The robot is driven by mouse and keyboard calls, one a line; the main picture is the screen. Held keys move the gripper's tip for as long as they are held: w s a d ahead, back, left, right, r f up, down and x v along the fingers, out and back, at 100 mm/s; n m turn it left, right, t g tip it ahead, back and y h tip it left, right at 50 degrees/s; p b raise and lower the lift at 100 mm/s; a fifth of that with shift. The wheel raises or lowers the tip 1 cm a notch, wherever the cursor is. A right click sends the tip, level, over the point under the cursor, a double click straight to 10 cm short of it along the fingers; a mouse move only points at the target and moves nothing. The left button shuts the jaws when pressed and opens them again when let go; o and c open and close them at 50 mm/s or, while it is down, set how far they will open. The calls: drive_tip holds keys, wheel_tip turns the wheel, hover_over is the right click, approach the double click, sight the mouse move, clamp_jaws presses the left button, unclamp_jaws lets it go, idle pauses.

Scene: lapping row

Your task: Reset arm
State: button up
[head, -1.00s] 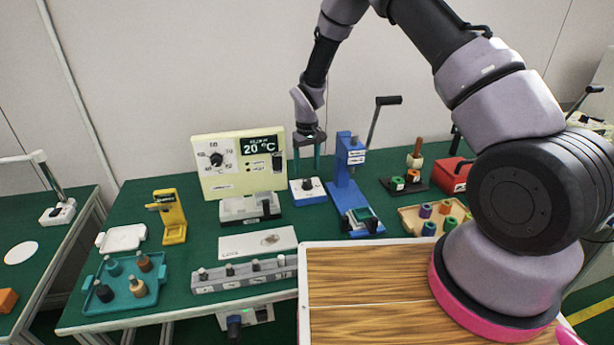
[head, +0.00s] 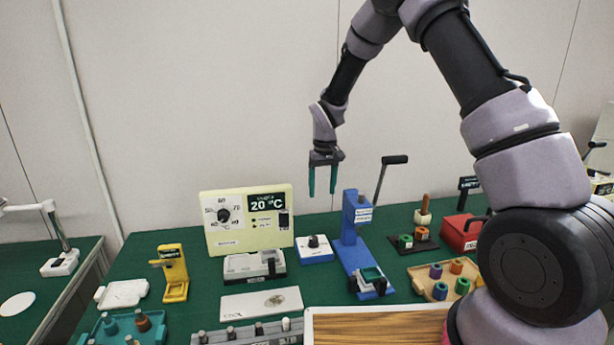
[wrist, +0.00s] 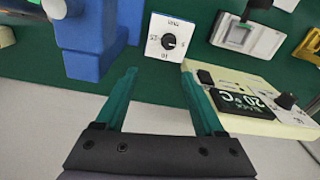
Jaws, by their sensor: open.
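My gripper (head: 322,180) is open and empty, with its two teal fingers pointing down. It is raised above the back of the green table, in front of the wall. In the wrist view my gripper (wrist: 155,95) shows both fingers spread with nothing between them. The small white box with a black knob (head: 314,249) stands below it on the table; it also shows beyond the fingertips in the wrist view (wrist: 168,38). The blue lever press (head: 352,225) stands just right of that box, clear of the gripper.
The cream temperature panel (head: 247,222) stands left of the knob box. A black lever handle (head: 394,160) rises right of the gripper. A yellow stand (head: 173,272), a teal tray (head: 92,335) and a wooden tray with colored rings (head: 425,283) are lower down. Space above the table is clear.

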drive_tip(key=s+d+r+m+t, duration=0.1)
drive_tip(key=s+d+r, duration=0.25)
drive_tip(key=r, duration=0.45)
drive_tip(key=s+d+r+m+t+y, duration=0.1)
drive_tip(key=s+d+r+m, duration=0.2)
drive_tip(key=r, duration=0.5)
drive_tip(key=s+d+r+t, duration=0.1)
drive_tip(key=s+d+r, duration=0.2)
drive_tip(key=d+r, duration=0.3)
drive_tip(key=s+d+r+m+t, duration=0.1)
drive_tip(key=s+d+r, duration=0.1)
drive_tip(key=s, duration=0.4)
drive_tip(key=s+d+r+m+t, duration=0.1)
drive_tip(key=s+d+r, duration=0.1)
drive_tip(key=s+r, duration=0.2)
drive_tip(key=s+d+r+m+t, duration=0.1)
drive_tip(key=s+d+r+m, duration=0.1)
drive_tip(key=s, duration=0.8)
drive_tip(key=shift+s+d+r+t+y, duration=0.2)
drive_tip(key=shift+d+r+t+y, duration=0.15)
drive_tip(key=shift+r, duration=0.5)
